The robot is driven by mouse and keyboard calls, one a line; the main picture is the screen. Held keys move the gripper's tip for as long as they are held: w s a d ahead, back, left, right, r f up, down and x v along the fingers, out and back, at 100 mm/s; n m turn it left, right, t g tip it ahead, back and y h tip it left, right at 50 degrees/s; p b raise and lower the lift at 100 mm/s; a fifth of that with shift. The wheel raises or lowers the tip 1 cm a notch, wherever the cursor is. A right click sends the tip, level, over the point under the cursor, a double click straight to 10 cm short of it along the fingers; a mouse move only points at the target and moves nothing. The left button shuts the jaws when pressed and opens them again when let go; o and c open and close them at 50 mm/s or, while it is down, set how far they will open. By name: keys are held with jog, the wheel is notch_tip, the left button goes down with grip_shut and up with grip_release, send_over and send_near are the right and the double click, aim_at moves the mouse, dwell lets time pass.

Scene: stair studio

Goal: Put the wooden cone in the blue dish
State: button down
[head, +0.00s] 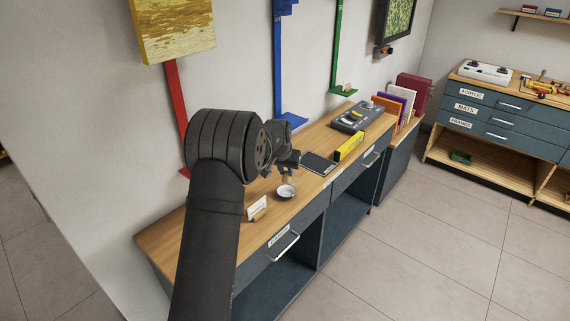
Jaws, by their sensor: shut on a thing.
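My gripper (287,160) is above the wooden counter, in front of the wall. It is shut on a small tan piece, which appears to be the wooden cone (288,178), pointing down below the fingers. The cone is mostly hidden by the gripper and very small here. A small round dish (286,192) stands on the counter just below the cone. It looks pale white-grey rather than clearly blue. I cannot tell whether the cone touches the dish.
A white label card (257,208) stands left of the dish. A dark tablet-like slab (319,163), a yellow box (349,146) and a grey device (357,117) lie to the right. A blue wall bracket (290,121) and a red one (176,100) are behind.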

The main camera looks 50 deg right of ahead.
aim_at(285, 179)
jog(key=shift+f, duration=2.8)
jog(key=c, duration=1.2)
grip_release()
jog(key=shift+r, duration=3.5)
